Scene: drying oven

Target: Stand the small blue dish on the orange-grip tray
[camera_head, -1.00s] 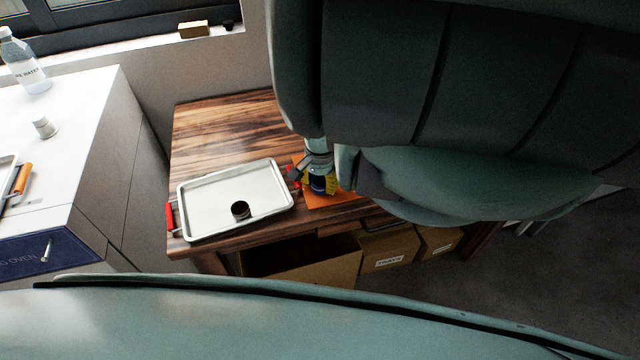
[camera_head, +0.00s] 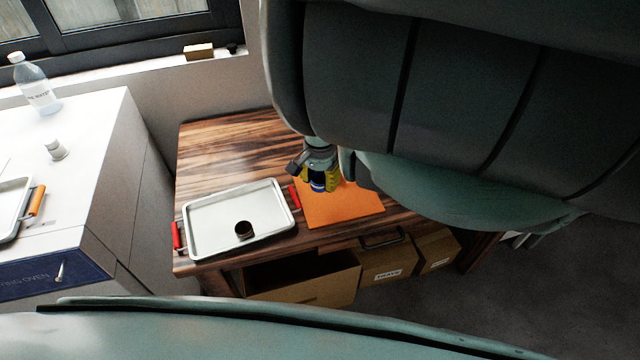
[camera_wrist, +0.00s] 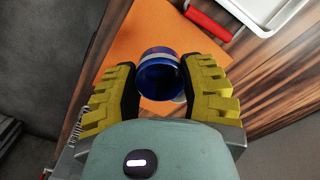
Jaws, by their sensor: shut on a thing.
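The small blue dish (camera_wrist: 160,76) is between the two yellow fingers of my gripper (camera_wrist: 162,88) in the wrist view, and the gripper is shut on it. In the head view the blue dish (camera_head: 318,183) shows small beneath my gripper (camera_head: 319,178), over the orange mat (camera_head: 340,205). I cannot tell whether it is lifted clear of the mat. The orange-grip tray (camera_head: 38,201) shows partly at the left edge, on top of the white oven (camera_head: 85,150).
A red-grip tray (camera_head: 210,240) with a small dark dish (camera_head: 243,230) in it lies on the wooden table (camera_head: 215,145), left of the mat.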

